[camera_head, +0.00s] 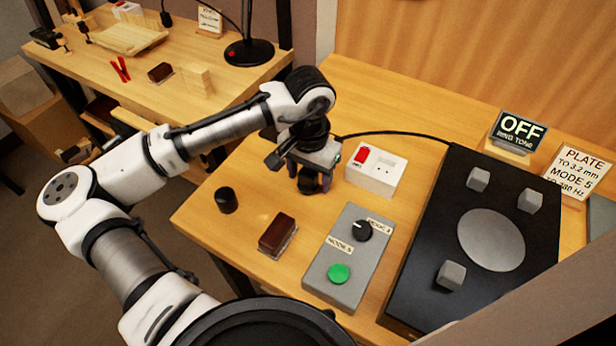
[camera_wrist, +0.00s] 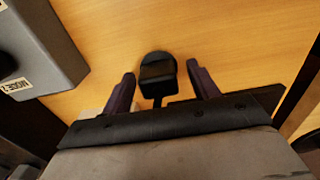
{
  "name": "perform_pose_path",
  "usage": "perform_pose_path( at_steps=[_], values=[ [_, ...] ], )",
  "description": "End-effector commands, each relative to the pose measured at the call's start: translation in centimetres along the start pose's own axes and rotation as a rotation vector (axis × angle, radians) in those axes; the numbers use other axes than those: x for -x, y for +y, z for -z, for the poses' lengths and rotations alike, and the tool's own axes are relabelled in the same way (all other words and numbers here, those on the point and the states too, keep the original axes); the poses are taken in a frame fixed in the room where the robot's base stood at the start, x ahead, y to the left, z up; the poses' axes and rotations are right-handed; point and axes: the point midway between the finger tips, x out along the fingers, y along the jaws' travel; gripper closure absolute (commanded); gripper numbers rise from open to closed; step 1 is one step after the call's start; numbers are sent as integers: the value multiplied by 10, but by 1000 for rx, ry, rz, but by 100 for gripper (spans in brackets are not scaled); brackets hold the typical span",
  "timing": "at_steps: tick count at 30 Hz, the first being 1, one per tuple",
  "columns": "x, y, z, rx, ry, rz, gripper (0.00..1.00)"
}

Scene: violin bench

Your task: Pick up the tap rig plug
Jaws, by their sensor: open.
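The black plug (camera_wrist: 157,76) rests on the wooden bench in the wrist view, with a rounded head and a thin dark stem pointing toward my gripper. My gripper (camera_wrist: 163,88) is open, one finger on each side of the plug, with a gap visible on both sides. In the head view my gripper (camera_head: 311,180) points down close over the bench, left of the white socket box (camera_head: 371,179). There the plug is hard to tell from the dark fingers. A black cable (camera_head: 395,133) runs from the black rig to behind my gripper.
A grey control box (camera_head: 350,262) with a green button and knob stands in front. The black rig (camera_head: 430,270) with a round grey plate is on the right. A brown block (camera_head: 278,235) and black cylinder (camera_head: 226,200) stand near the left edge.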

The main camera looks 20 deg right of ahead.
Motion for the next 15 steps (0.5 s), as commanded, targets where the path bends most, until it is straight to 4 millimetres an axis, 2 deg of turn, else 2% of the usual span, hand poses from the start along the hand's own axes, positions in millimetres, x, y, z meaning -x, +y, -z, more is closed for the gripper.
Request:
perform_pose_path(
  at_steps=[8,15],
  values=[
    [-4,0,0,0,0,0,40],
    [-4,0,0,0,1,0,71]
  ],
)
